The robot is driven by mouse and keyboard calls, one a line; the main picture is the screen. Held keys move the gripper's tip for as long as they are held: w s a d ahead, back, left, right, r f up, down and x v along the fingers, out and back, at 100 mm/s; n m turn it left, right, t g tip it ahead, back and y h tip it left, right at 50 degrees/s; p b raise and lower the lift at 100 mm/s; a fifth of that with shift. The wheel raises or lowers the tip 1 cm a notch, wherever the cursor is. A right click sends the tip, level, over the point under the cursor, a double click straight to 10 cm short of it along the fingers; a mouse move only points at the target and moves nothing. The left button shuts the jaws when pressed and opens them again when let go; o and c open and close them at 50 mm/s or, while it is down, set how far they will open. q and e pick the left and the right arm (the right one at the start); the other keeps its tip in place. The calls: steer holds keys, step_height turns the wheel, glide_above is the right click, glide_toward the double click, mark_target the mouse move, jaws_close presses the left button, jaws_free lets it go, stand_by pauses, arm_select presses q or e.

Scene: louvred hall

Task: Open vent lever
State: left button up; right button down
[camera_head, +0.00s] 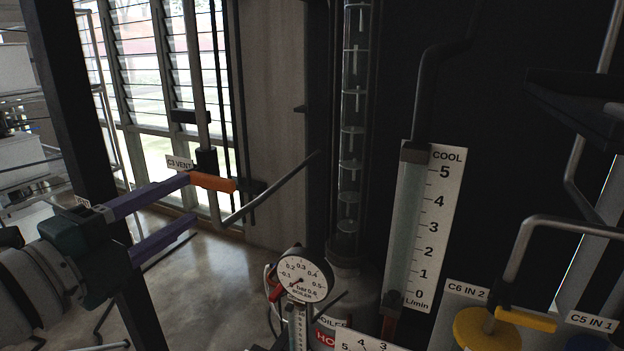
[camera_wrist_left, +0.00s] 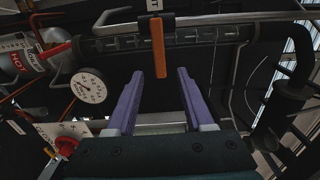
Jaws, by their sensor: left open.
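The vent lever is an orange handle (camera_head: 213,182) beside the "C3 VENT" label (camera_head: 179,163), on the pipework left of centre in the head view. In the left wrist view the orange handle (camera_wrist_left: 158,50) hangs down, its lower end in line with the gap between my fingertips. My left gripper (camera_head: 190,198) has purple fingers, open and empty. In the head view its upper fingertip overlaps the handle's left end; I cannot tell whether they touch. The left wrist view shows the gripper (camera_wrist_left: 160,72) with its fingers apart. My right gripper is not in view.
A dial gauge (camera_head: 303,274) stands low in the middle. A tall glass column (camera_head: 352,130) and the "COOL" flow meter (camera_head: 432,225) stand to the right. A yellow handle (camera_head: 526,319) is at lower right. A dark post (camera_head: 75,100) stands at left. A grey pipe (camera_head: 270,190) slants behind the handle.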

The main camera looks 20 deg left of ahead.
mark_target(213, 186)
arm_select(q)
steer(key=shift+w+d+b, duration=0.15)
steer(key=shift+w+b, duration=0.1)
steer(key=shift+w, duration=1.55)
steer(key=shift+w+d+b, duration=0.15)
steer(key=shift+w+b, duration=0.05)
steer(key=shift+w, duration=1.55)
jaws_close()
